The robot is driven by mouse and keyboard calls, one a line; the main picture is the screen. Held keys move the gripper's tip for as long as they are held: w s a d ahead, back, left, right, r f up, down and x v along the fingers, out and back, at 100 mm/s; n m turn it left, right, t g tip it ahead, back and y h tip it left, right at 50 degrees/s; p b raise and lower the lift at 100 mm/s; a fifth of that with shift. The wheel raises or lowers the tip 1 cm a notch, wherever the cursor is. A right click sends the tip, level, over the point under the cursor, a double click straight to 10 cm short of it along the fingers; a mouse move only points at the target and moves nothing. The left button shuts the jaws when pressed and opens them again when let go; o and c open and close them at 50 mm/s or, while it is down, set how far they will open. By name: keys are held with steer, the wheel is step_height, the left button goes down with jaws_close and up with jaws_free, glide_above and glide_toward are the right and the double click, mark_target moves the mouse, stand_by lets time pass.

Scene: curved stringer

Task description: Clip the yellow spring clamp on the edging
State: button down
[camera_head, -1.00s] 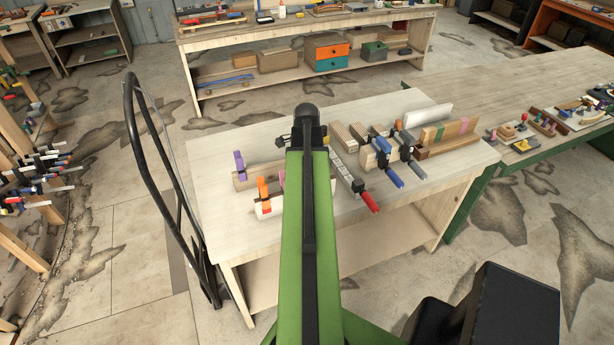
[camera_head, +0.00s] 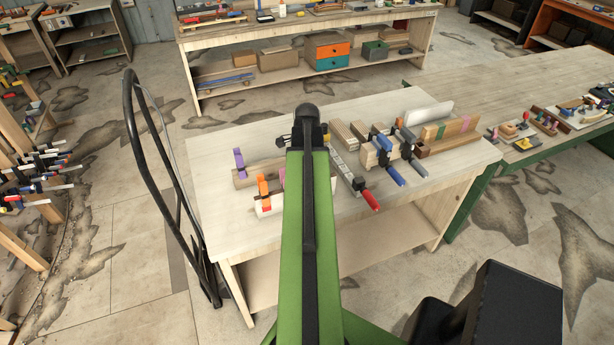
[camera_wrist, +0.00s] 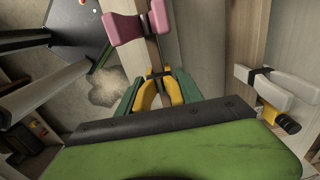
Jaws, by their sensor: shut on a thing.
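In the wrist view my gripper (camera_wrist: 158,92) is shut on the yellow spring clamp (camera_wrist: 174,88), with a green finger on each side. The clamp's dark jaw tips point at a brown strip, apparently the edging (camera_wrist: 153,52), on a pale piece. I cannot tell whether the jaws grip it or only sit close. A pink clamp (camera_wrist: 138,27) sits across the same piece farther up. In the head view, my arm hides most of the gripper and the work under it. An orange clamp (camera_head: 263,188) and a purple clamp (camera_head: 239,160) stand left of my arm.
The workbench (camera_head: 215,135) has bare top at its left. Blue-handled clamps (camera_head: 388,160) and a red-handled bar clamp (camera_head: 370,199) lie right of my arm. A black hand-truck frame (camera_head: 150,165) stands by the bench's left side. A white-jawed clamp (camera_wrist: 275,85) is at right in the wrist view.

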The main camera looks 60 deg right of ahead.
steer(key=shift+f+b, duration=0.5)
steer(key=shift+f, duration=0.05)
steer(key=c, duration=0.7)
jaws_free()
steer(key=shift+r, duration=0.15)
step_height(320, 180, up, 17)
steer(key=p, duration=1.7)
steer(key=shift+w+r, duration=0.1)
